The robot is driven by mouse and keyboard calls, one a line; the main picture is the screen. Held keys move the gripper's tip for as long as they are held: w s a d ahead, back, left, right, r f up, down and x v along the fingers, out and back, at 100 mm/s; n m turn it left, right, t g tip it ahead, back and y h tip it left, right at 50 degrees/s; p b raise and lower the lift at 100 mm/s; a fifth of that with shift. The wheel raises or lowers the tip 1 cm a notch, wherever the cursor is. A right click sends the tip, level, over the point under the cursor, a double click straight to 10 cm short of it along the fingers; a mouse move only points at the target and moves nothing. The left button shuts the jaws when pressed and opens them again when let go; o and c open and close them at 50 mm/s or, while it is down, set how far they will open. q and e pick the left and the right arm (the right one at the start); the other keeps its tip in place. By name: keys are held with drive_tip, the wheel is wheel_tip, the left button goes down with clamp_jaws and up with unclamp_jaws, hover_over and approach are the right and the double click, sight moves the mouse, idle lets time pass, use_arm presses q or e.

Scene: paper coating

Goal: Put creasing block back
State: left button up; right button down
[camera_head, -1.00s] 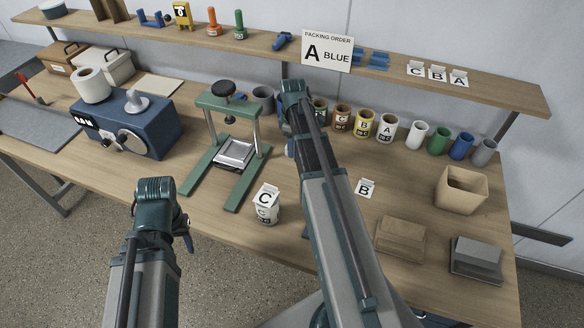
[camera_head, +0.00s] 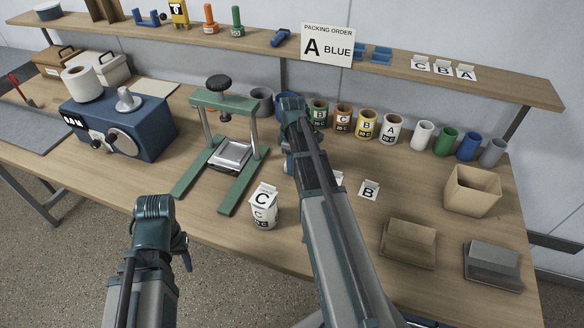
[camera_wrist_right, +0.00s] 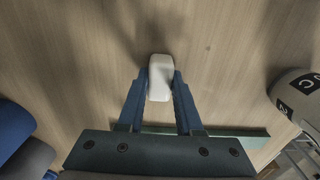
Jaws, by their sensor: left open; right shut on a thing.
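The creasing block (camera_wrist_right: 159,78) is a small white block with rounded ends. In the right wrist view it sits between the two blue fingers of my right gripper (camera_wrist_right: 160,88), which is shut on it, above the wood tabletop. In the head view my right gripper (camera_head: 287,160) is pointed down between the green press and the row of cups, and my own arm hides the block. My left gripper (camera_head: 187,252) is at the table's front edge, left of the press, and holds nothing that I can see; its fingertips are mostly hidden.
The green press (camera_head: 225,150) stands left of my right arm. A white C container (camera_head: 264,208) stands in front of it. Several labelled cups (camera_head: 366,124) line the back. A B card (camera_head: 369,190), an open box (camera_head: 472,190) and brown and grey blocks (camera_head: 408,243) are to the right.

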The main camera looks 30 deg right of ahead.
drive_tip(key=shift+f, duration=0.15)
drive_tip(key=c, duration=0.6)
unclamp_jaws()
drive_tip(key=shift+r, duration=0.2)
wheel_tip(320, 180, up, 12)
drive_tip(key=p, duration=1.2)
